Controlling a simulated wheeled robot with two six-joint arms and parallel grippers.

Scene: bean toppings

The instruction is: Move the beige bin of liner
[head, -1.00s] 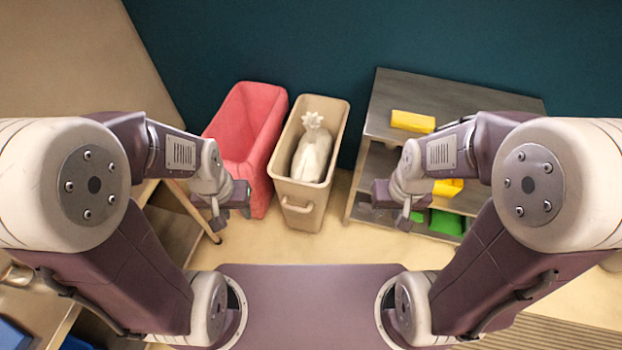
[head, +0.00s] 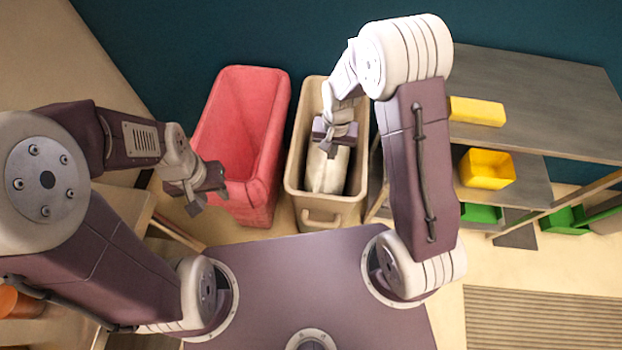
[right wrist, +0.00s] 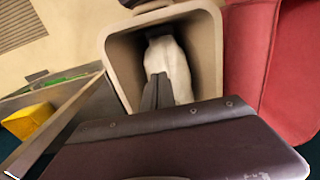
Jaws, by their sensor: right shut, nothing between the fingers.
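The beige bin (head: 328,214) stands upright on the floor, open at the top, with a handle on its near side. A whitish liner bag (head: 336,174) is inside it, partly hidden by my right gripper (head: 328,148). In the right wrist view the bin (right wrist: 212,50) surrounds the white bag (right wrist: 174,66). My right gripper's fingers (right wrist: 157,92) are together and empty, overlapping the bag in that view. I cannot tell whether they touch it. My left gripper (head: 207,197) hangs in front of the red bin; its finger gap is not clear.
A red bin (head: 232,130) stands close at the beige bin's left; it also shows in the right wrist view (right wrist: 285,70). A grey shelf unit (head: 540,95) holding yellow bins (head: 487,168) and green bins (head: 482,213) is at the right. A dark wall is behind.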

